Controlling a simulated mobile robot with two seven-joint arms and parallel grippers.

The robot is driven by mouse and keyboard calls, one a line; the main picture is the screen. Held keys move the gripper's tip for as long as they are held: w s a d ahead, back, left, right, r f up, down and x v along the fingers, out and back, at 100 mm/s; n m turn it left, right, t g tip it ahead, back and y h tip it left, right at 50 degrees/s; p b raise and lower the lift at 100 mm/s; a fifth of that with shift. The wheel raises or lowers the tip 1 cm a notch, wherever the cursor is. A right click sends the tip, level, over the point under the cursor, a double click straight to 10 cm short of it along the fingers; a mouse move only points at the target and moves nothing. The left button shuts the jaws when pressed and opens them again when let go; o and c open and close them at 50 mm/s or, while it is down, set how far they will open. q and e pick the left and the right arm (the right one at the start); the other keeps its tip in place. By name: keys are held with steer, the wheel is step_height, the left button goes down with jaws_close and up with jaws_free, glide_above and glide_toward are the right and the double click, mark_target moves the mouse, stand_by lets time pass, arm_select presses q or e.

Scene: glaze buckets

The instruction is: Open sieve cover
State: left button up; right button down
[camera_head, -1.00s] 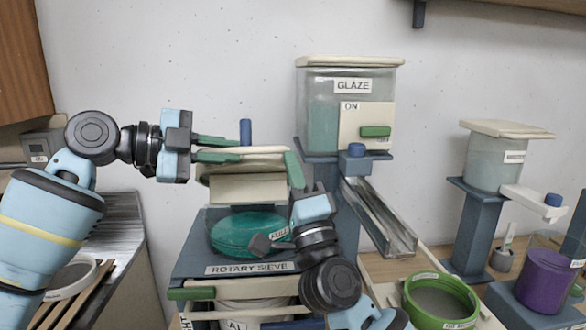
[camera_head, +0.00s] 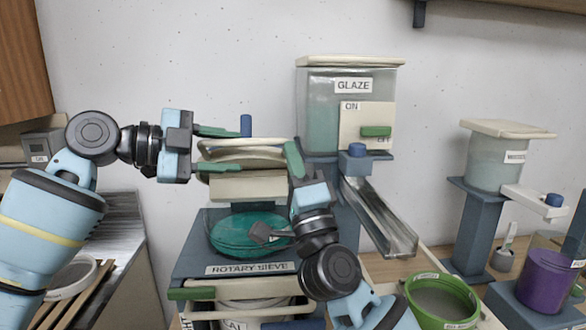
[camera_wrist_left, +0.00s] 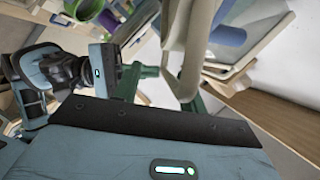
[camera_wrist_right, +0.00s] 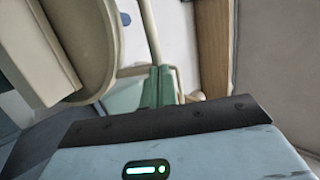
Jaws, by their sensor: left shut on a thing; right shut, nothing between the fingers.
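The cream sieve cover (camera_head: 250,186) is raised and tilted above the rotary sieve (camera_head: 195,262). The sieve's round opening with green glaze (camera_head: 238,234) shows below it. My left gripper (camera_head: 222,149) is at the cover's left side, its green fingers wide apart with the cover's edge or handle between them. The left wrist view shows a cream bar (camera_wrist_left: 192,45) by its fingers. My right gripper (camera_head: 293,160) is shut and empty at the cover's right edge. In the right wrist view its fingers are together beside a thin cream bar (camera_wrist_right: 149,30). Exact contacts are hard to tell.
A glaze tank (camera_head: 322,108) with a green switch stands behind right, above a metal chute (camera_head: 380,222). A green-rimmed sieve (camera_head: 470,310), a water tank (camera_head: 495,160) and a purple bucket (camera_head: 545,280) stand at right. Blank wall lies behind the cover.

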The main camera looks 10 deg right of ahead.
arm_select(q)
steer(key=shift+a+f, duration=0.1)
steer(key=shift+f, duration=0.1)
steer(key=v, duration=1.2)
steer(key=shift+r, duration=0.2)
